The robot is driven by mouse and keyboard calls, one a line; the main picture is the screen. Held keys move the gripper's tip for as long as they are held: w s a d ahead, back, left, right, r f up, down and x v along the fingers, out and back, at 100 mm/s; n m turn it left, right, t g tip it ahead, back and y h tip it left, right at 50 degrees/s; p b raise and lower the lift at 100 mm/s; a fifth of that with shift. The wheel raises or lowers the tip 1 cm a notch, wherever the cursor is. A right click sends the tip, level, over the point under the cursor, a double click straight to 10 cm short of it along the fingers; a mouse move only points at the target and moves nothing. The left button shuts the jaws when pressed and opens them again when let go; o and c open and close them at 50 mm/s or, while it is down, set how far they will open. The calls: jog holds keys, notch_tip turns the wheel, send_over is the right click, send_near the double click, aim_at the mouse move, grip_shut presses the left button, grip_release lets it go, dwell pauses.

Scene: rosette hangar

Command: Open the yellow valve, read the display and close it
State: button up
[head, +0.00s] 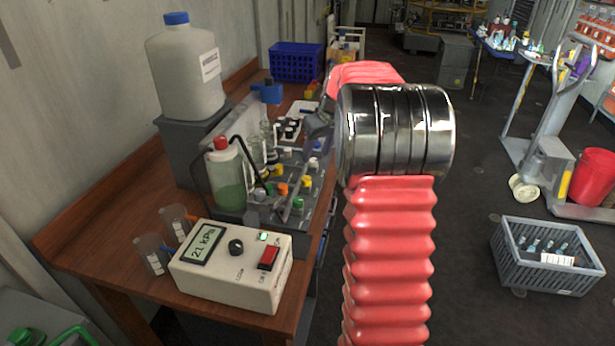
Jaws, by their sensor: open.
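A white meter box (235,262) stands at the front of the wooden bench. Its display (206,244) reads 21 kPa. Behind it, a grey rack (236,219) carries small coloured knobs. A yellow knob (307,182), probably the yellow valve, is at the rack's right side, near orange, green and white ones. Whether it is turned open or closed is too small to tell. My gripper (294,180) reaches in over the rack from behind my red arm, its grey fingers apart and close above the knobs. I cannot tell whether it touches any. My arm hides part of the bench's right side.
A bottle with green liquid (228,180) and a red cap stands left of the knobs. A large white jug (187,72) sits on a grey block. A blue basket (296,61) is at the back.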

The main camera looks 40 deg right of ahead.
aim_at(307, 178)
jog(key=x, duration=1.3)
jog(key=shift+f, duration=0.25)
jog(key=shift+c, duration=0.4)
jog(key=c, duration=0.9)
jog(key=shift+c, duration=0.2)
